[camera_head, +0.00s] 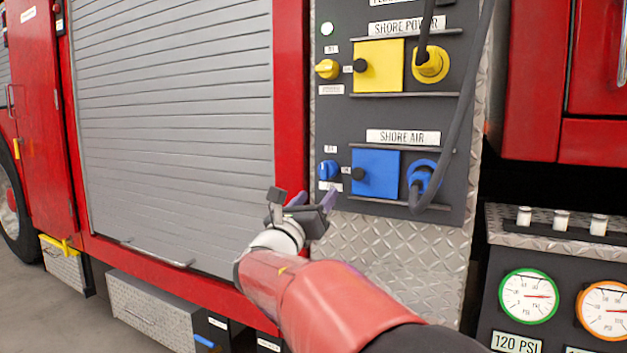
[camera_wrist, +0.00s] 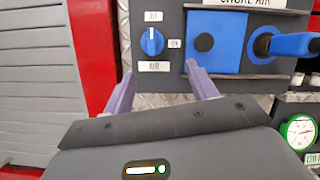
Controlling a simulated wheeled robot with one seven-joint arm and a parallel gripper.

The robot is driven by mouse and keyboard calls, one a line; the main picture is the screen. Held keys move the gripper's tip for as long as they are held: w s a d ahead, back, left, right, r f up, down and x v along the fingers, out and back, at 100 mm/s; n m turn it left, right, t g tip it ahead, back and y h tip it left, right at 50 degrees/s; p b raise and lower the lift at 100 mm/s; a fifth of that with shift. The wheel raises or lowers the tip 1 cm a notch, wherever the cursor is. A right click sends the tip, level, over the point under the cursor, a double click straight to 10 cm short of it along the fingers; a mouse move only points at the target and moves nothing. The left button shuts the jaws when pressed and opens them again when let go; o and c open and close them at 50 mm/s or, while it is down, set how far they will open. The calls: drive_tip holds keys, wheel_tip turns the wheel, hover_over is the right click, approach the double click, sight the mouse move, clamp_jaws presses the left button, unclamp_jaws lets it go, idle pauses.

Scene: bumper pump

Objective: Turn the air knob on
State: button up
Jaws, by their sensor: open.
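The blue air knob (camera_head: 327,169) sits on the dark panel (camera_head: 440,188), left of the blue square plate (camera_head: 385,186) under the SHORE AIR label. In the wrist view the knob (camera_wrist: 152,41) shows a white pointer line standing about upright, with small labels above, to the right and an AIR label below. My gripper (camera_head: 314,196) is just below the knob in the head view. In the wrist view its two purple fingers (camera_wrist: 162,85) are spread apart and empty. The knob lies beyond the fingertips, between them and nearer the left one. I see no contact.
A yellow knob (camera_head: 327,69) and yellow plate (camera_head: 368,66) are higher up. A blue plug (camera_head: 420,178) with a hanging dark cable (camera_head: 468,90) is right of the plate. A grey shutter (camera_head: 175,120) is at left, and gauges (camera_head: 528,296) at lower right.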

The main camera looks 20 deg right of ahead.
sight(323, 177)
drive_tip(key=shift+n+t, duration=0.4)
drive_tip(key=x, duration=0.2)
drive_tip(key=p+x, duration=0.1)
drive_tip(key=x, duration=0.5)
drive_tip(key=shift+w+a+r, duration=0.25)
drive_tip(key=shift+w+a, duration=0.05)
drive_tip(key=shift+a, duration=0.1)
drive_tip(key=shift+c, duration=0.5)
drive_tip(key=c, duration=0.9)
